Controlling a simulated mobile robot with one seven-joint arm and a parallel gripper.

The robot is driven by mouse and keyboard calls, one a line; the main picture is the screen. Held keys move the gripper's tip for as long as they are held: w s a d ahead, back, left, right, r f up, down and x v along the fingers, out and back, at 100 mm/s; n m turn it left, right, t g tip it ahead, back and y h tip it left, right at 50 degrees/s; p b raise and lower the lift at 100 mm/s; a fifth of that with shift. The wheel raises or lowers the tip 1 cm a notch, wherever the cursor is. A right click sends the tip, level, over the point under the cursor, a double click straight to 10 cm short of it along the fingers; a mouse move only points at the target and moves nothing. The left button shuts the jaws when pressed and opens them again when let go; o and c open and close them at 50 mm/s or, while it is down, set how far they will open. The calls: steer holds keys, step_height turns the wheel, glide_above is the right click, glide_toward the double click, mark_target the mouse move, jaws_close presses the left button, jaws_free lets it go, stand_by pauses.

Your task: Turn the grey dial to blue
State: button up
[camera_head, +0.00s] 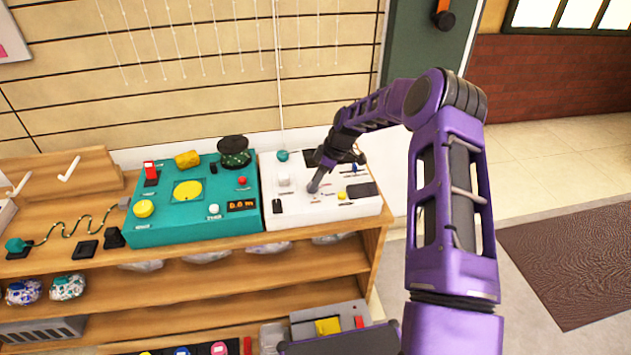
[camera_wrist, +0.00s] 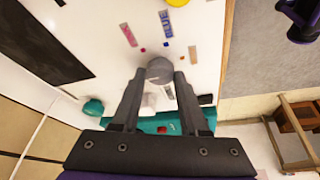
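The grey dial (camera_wrist: 160,70) is on a white panel (camera_wrist: 95,20), and in the wrist view it lies between my two fingertips. Which mark the dial points at is unclear. My gripper (camera_wrist: 160,76) has its fingers apart, one on each side of the dial; whether they press on it I cannot tell.
A teal panel (camera_head: 150,236) with buttons stands left of the white panel on a wooden shelf (camera_head: 280,262). On the white panel are a yellow button (camera_head: 342,195), a dark flat plate (camera_head: 362,189) and a white block (camera_head: 284,180). Open floor lies at right.

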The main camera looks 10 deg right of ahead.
jaws_close()
steer(key=shift+m, duration=0.4)
steer(key=m+t, duration=0.1)
steer(key=m, duration=0.1)
steer(key=m+t+h, duration=0.1)
steer(key=m, duration=0.2)
steer(key=shift+s+a, duration=0.2)
steer(key=m+h, duration=0.1)
steer(key=m, duration=0.2)
steer(key=m+t+h, duration=0.1)
steer(key=m, duration=0.2)
steer(key=shift+a, duration=0.1)
steer(key=o, duration=0.7)
jaws_free()
